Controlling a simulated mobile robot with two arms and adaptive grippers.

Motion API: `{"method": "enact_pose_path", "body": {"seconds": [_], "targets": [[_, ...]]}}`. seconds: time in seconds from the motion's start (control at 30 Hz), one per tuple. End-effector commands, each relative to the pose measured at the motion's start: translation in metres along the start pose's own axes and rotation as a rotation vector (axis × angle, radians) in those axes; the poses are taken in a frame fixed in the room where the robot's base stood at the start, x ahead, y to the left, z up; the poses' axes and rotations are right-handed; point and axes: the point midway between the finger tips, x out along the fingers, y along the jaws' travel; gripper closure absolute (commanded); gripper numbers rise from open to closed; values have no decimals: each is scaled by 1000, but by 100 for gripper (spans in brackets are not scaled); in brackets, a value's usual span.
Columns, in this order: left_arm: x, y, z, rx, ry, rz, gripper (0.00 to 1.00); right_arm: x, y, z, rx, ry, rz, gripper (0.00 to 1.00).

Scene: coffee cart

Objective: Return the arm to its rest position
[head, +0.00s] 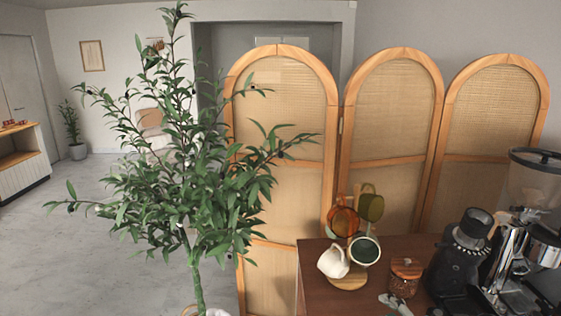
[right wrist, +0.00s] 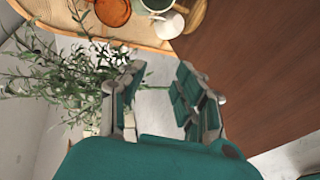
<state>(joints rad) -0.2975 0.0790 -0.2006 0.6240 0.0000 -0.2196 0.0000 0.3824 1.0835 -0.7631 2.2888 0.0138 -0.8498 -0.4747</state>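My right gripper (right wrist: 160,76) shows in the right wrist view with its two fingers apart and nothing between them. Beyond its tips, at the top of that view, are the cups and the edge of the dark wooden counter (right wrist: 245,60). In the head view a small grey metal part (head: 393,303) shows low at the counter's front; I cannot tell whether it is part of my right gripper. My left gripper is not in view.
On the counter (head: 318,285) are a cup stand (head: 348,282) with a white mug (head: 332,262) and other cups, a lidded jar (head: 404,278), a black grinder (head: 460,262) and a chrome machine (head: 510,255). A leafy plant (head: 195,190) stands left; a folding screen (head: 290,110) stands behind.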

Motion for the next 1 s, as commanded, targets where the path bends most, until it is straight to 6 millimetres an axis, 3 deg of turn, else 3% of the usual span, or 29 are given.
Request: {"method": "enact_pose_path", "body": {"seconds": [0.27,0.37,0.5,0.7,1.0], "targets": [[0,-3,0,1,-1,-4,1,-9,-50,-41,353,-32,-112,67],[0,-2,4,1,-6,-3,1,-20,-80,-55,549,-81,-185,67],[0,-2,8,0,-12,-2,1,-48,-135,-65,879,-223,-326,67],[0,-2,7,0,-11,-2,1,-96,-201,-71,1212,-447,-492,67],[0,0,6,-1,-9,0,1,-169,-271,-81,1521,-762,-673,67]]}}
